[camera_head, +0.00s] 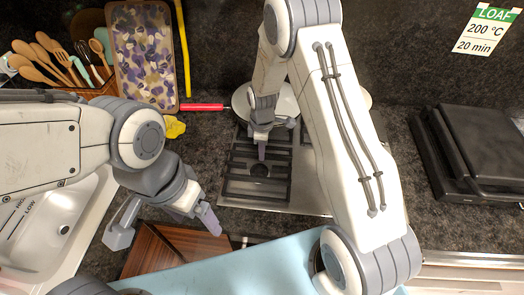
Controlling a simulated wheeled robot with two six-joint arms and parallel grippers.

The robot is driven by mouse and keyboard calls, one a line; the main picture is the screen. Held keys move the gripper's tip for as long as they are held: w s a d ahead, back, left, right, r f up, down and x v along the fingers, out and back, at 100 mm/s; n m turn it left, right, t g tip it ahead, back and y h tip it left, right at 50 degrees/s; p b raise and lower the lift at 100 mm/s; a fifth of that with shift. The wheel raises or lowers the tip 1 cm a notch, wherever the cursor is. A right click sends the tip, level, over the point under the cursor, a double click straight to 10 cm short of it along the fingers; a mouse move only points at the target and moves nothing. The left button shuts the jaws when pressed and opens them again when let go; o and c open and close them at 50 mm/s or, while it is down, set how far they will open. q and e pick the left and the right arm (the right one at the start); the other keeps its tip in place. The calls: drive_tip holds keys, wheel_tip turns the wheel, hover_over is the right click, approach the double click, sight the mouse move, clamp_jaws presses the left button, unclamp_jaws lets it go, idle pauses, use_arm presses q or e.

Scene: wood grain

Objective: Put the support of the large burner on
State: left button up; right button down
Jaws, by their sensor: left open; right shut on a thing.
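A dark burner support with parallel bars (245,186) lies over the left part of the steel hob, around a round dark burner (259,170). My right gripper (262,150) reaches down from above at the support's far half and is shut on it. Its fingers hide part of the bars, and I cannot tell whether the support is raised or resting flat. My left gripper (163,228) is open and empty, to the left of the hob, above the counter's front edge. My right arm hides much of the hob's right part.
A pale round plate or lid (285,103) is behind the hob. A sink (50,222) is at left, a utensil basket (95,89) and patterned tray (145,60) at back left. A black appliance (485,145) stands at right. A yellow item (174,127) lies behind the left gripper.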

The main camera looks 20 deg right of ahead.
drive_tip(key=shift+f+b, duration=0.6)
drive_tip(key=shift+f, duration=0.2)
drive_tip(key=c, duration=0.9)
unclamp_jaws()
drive_tip(key=shift+o, duration=0.5)
drive_tip(key=shift+s, duration=0.1)
drive_tip(key=shift+r, duration=0.4)
wheel_tip(320, 180, up, 10)
drive_tip(key=b, duration=0.2)
drive_tip(key=shift+w, duration=0.2)
